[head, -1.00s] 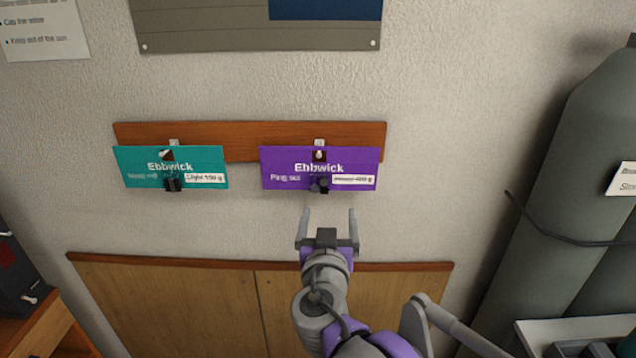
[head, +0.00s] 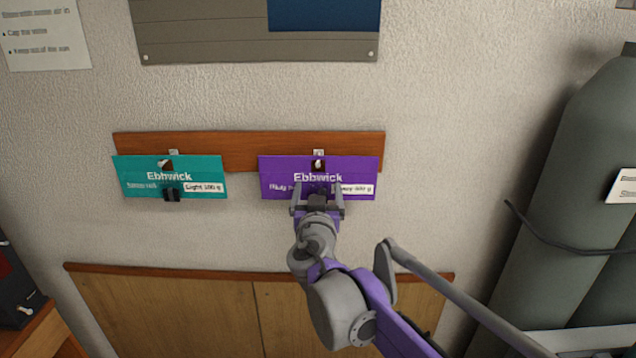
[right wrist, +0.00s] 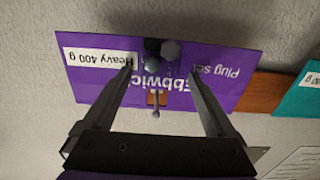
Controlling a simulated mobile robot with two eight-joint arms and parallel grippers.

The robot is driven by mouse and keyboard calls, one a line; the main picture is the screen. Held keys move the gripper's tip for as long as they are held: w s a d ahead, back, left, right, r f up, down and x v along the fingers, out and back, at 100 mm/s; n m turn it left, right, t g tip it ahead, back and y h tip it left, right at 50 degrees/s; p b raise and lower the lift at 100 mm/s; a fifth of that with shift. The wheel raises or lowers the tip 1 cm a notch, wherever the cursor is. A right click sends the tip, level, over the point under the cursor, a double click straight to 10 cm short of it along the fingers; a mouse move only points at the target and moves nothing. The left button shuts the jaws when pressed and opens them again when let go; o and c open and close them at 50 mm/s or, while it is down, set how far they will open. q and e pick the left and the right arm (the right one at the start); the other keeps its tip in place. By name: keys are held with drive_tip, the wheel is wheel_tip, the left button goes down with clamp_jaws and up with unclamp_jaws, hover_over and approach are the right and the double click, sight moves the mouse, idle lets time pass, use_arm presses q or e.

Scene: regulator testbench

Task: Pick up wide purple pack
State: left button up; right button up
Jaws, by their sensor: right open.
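The wide purple pack (head: 274,177) hangs on a hook from the wooden rail, its white label reading "Heavy 400 g". In the right wrist view the pack (right wrist: 225,60) shows upside down, with dark round plugs (right wrist: 162,48) at its edge. My right gripper (head: 317,193) is open in front of the pack's lower middle. In the right wrist view its two fingers (right wrist: 160,75) stand apart, on either side of the plugs and hook area in the picture; contact cannot be told. My left gripper is not in view.
A teal pack (head: 150,174) labelled "Light" hangs left on the same wooden rail (head: 240,150). Grey cylinders (head: 570,170) stand at the right. Wooden panels (head: 200,310) are below. The wall between the packs is clear.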

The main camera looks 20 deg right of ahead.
drive_tip(key=shift+c, duration=0.3)
clamp_jaws()
idle(0.3)
